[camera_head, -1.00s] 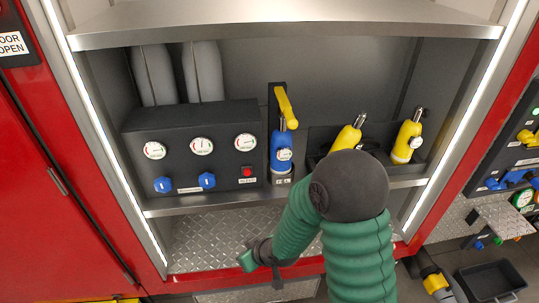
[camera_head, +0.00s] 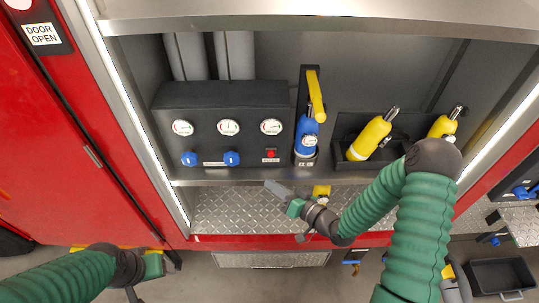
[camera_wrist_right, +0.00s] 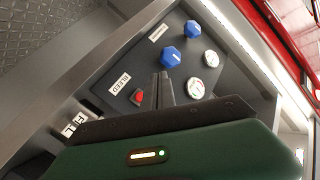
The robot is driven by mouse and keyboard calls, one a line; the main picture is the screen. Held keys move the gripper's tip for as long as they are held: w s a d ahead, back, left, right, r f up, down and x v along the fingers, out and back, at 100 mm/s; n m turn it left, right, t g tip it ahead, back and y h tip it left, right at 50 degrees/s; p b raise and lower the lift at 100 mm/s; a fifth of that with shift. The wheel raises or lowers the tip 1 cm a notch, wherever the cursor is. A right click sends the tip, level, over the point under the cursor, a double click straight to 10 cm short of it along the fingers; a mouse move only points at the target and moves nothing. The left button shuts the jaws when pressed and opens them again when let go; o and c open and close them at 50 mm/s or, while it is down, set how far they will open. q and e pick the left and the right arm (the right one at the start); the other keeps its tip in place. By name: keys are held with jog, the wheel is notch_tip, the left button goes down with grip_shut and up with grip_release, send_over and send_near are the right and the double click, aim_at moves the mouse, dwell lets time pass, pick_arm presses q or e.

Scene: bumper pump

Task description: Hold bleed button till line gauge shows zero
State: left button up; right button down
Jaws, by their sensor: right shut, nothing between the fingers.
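The red bleed button (camera_head: 271,154) sits at the lower right of the dark gauge panel (camera_head: 200,96). In the right wrist view the button (camera_wrist_right: 138,97) is beside the BLEED label (camera_wrist_right: 121,83). Three white gauges show: left (camera_head: 182,127), middle (camera_head: 228,127) and right (camera_head: 271,127); their names and exact readings are too small to tell. My right gripper (camera_head: 275,188) is shut and empty, just below the panel and apart from the button. In the wrist view its fingers (camera_wrist_right: 165,88) appear beside the button. My left gripper (camera_head: 168,260) is low at the left, its jaws unclear.
Two blue knobs (camera_head: 189,158) (camera_head: 232,158) are on the panel's lower left. A blue cylinder with a yellow handle (camera_head: 308,130) stands right of the panel. Yellow cylinders (camera_head: 370,138) (camera_head: 443,126) lean further right. The metal shelf edge (camera_head: 330,179) runs below the panel.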

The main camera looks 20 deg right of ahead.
aim_at(271, 154)
pick_arm(q)
jog(key=shift+d+f+b, duration=0.2)
jog(key=shift+f+b, duration=0.2)
jog(key=shift+b, duration=0.05)
pick_arm(e)
jog(key=w+d, duration=0.2)
jog(key=w, duration=0.5)
jog(key=shift+w, duration=0.2)
pick_arm(q)
jog(key=shift+d, duration=0.1)
pick_arm(e)
jog(key=shift+d, duration=0.15)
pick_arm(q)
jog(key=shift+d, duration=0.3)
pick_arm(e)
jog(key=shift+d, duration=0.3)
pick_arm(q)
jog(key=shift+a, duration=0.25)
pick_arm(e)
jog(key=shift+a, duration=0.25)
pick_arm(q)
jog(key=shift+d, duration=0.1)
pick_arm(e)
jog(key=shift+d, duration=0.15)
